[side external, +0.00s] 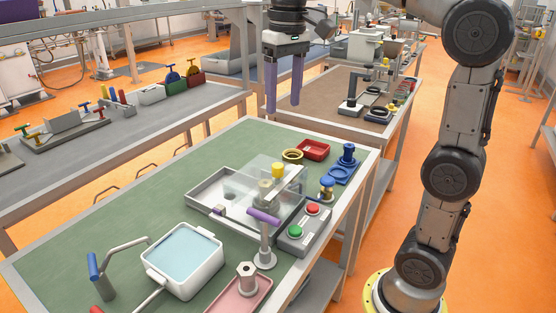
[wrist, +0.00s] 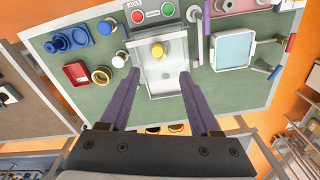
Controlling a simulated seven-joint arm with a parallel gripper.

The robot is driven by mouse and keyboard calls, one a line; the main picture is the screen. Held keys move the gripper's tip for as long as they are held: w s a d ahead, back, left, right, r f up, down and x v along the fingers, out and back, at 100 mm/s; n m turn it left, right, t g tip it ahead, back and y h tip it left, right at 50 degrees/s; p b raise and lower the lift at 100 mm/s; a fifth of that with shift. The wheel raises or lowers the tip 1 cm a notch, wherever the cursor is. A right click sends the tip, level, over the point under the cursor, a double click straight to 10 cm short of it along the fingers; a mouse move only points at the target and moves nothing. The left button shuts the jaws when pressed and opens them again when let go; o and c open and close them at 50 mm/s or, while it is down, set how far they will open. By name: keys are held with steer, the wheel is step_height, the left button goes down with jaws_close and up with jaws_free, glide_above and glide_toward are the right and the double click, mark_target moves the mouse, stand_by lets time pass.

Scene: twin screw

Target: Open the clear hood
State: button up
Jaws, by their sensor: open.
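The clear hood (side external: 240,172) is a see-through cover over a shallow white tray (side external: 205,197) on the green bench. It appears down over part of the tray; its exact edges are hard to make out. It also shows in the wrist view (wrist: 172,74). A yellow knob (side external: 278,170) stands at the hood's right side in the side view and near its top in the wrist view (wrist: 157,50). My gripper (side external: 282,106) has two long purple fingers, pointing down well above the hood. In the wrist view my gripper (wrist: 158,72) is open and empty, its fingers framing the hood.
A post with a purple crossbar (side external: 263,216) and a box with red and green buttons (side external: 304,228) stand close to the tray. A brass ring (side external: 292,155), red bin (side external: 313,149), blue fixture (side external: 345,165) and white basin (side external: 182,258) surround it.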

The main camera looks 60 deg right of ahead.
mark_target(278, 165)
steer(key=shift+g, duration=0.3)
steer(key=f, duration=0.5)
steer(key=w+f, duration=0.1)
steer(key=f, duration=0.4)
steer(key=w+d+f, duration=0.1)
steer(key=f, duration=0.4)
steer(key=shift+f, duration=0.4)
jaws_close()
steer(key=shift+r, duration=0.1)
stand_by(0.4)
